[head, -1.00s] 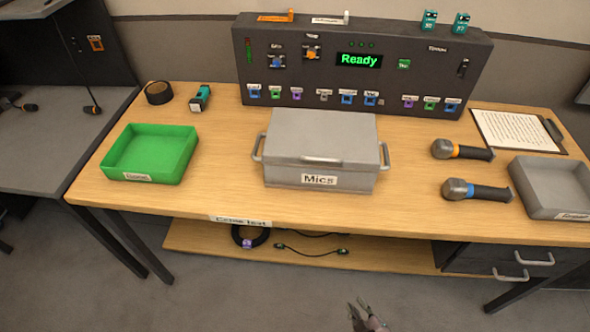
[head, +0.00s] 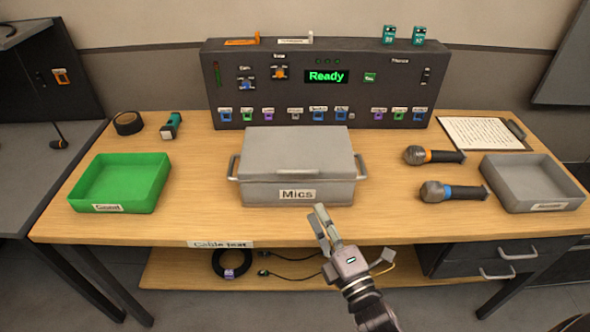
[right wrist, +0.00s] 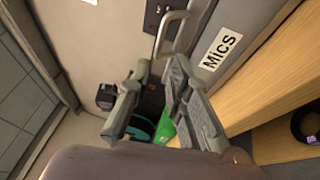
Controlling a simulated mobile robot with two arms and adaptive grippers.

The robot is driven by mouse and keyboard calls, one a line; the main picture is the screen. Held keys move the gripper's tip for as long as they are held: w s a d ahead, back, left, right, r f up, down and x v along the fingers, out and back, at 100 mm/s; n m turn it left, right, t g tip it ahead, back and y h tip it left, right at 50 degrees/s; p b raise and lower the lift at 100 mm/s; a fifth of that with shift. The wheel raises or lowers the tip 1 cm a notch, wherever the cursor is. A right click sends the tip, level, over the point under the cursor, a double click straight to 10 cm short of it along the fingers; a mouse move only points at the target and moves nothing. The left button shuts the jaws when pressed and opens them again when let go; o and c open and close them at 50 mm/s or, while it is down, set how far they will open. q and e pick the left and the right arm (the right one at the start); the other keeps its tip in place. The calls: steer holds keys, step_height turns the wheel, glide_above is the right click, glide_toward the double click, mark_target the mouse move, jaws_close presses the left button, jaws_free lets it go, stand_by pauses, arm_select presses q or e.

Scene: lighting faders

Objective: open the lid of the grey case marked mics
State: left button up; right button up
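The grey case marked Mics (head: 258,195) stands in the middle of the wooden table with its lid (head: 298,148) closed. It has a handle on each side and its label on the front. My right gripper (head: 322,224) is in front of the case's front right corner, apart from it as far as I can tell. In the right wrist view my right gripper (right wrist: 157,95) has its two fingers spread with nothing held between them. The case (right wrist: 252,22) shows there beside the fingers, with its label and a side handle (right wrist: 170,32). My left gripper is not in view.
A green tray (head: 122,205) is at left and a grey tray (head: 535,203) at right. A control panel (head: 300,95) reading Ready stands behind. The table between green tray and case is clear.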

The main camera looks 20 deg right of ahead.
mark_target(297, 172)
steer(key=p+x, duration=0.2)
steer(key=x, duration=1.1)
steer(key=shift+w, duration=0.2)
steer(key=shift+c, duration=0.4)
jaws_close()
